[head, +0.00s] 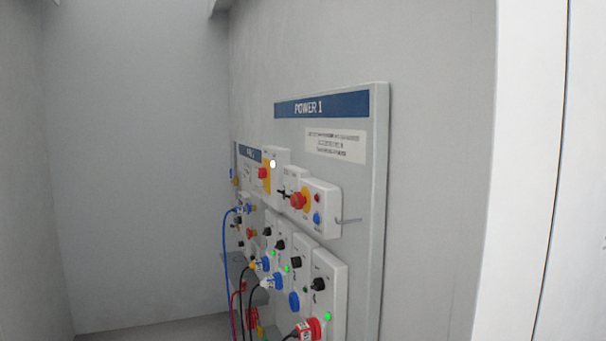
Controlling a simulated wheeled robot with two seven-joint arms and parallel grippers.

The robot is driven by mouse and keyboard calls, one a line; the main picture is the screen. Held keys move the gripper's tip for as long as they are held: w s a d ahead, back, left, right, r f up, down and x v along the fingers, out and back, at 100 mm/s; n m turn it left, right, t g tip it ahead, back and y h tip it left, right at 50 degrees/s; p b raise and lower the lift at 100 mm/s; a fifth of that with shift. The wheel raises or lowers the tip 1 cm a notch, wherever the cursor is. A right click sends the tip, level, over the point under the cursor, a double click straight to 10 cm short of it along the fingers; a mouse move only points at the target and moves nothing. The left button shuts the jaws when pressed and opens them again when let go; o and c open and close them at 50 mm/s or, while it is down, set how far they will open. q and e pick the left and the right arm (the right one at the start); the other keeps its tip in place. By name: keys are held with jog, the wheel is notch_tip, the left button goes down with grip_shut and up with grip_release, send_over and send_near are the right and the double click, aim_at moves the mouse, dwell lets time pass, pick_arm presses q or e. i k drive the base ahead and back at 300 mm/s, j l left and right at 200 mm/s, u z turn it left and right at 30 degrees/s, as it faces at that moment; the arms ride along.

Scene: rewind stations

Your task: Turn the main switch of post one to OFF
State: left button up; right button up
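A grey panel (370,130) headed POWER 1 (308,107) stands along the wall, seen at a steep angle. On its upper left, a tall box carries a red knob (263,173) on a yellow plate, with a lit white lamp (272,163) beside it. Nearer, another box (331,208) carries a red knob (298,200) on a yellow ring, with a small red and a blue button. A small box with a black handle shows between them. Which of these is the main switch, and its position, I cannot tell. Neither gripper is in view.
Lower on the panel, several boxes carry black knobs (318,284), green lamps and sockets with blue and red plugs (308,329). Cables hang at the left. A second panel with a blue header (250,152) stands farther back. A white upright (535,130) fills the right.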

aim_at(263, 172)
jog(key=i+j+z, duration=0.15)
jog(key=z, duration=0.25)
jog(key=j+z, duration=0.4)
jog(key=i+j+z, duration=0.15)
jog(key=z, duration=0.3)
jog(key=j+z, duration=0.15)
jog(key=j, duration=0.5)
jog(key=j+z, duration=0.15)
jog(key=j, duration=0.45)
jog(key=j+z, duration=0.15)
jog(key=j, duration=0.5)
jog(key=j+z, duration=0.2)
jog(key=j, duration=0.4)
jog(key=k+j+z, duration=0.15)
jog(key=j, duration=0.45)
jog(key=k+j, duration=0.1)
jog(key=j, duration=0.4)
jog(key=k+j, duration=0.1)
jog(key=j, duration=0.9)
jog(key=k, duration=0.05)
